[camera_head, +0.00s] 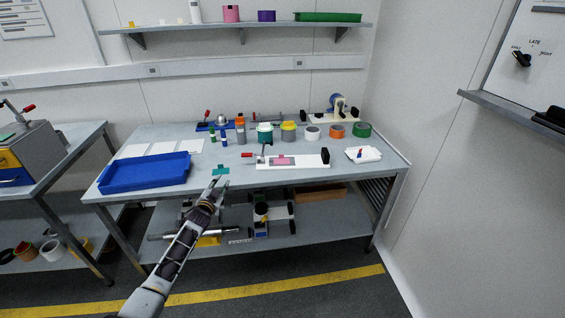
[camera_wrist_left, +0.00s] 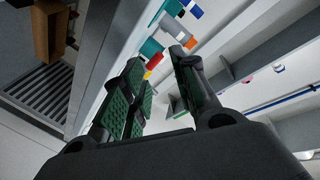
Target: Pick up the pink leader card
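A small flat pink piece, which looks like the pink leader card (camera_head: 282,160), lies on a long white fixture board (camera_head: 305,164) on the workbench. My left gripper (camera_head: 219,184) is over the bench's front edge, left of the board and apart from the pink piece. Its two green-padded fingers (camera_wrist_left: 160,88) stand apart in the left wrist view, with nothing held between them. I cannot make out the pink piece in the wrist view. My right gripper is not in view.
A blue tray (camera_head: 145,173) sits on the bench's left. A small teal piece (camera_head: 221,169) lies just beyond my left gripper. A red-handled clamp stands at the board's left end, a black block (camera_head: 325,156) at its right. Jars and tape rolls (camera_head: 361,130) line the back.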

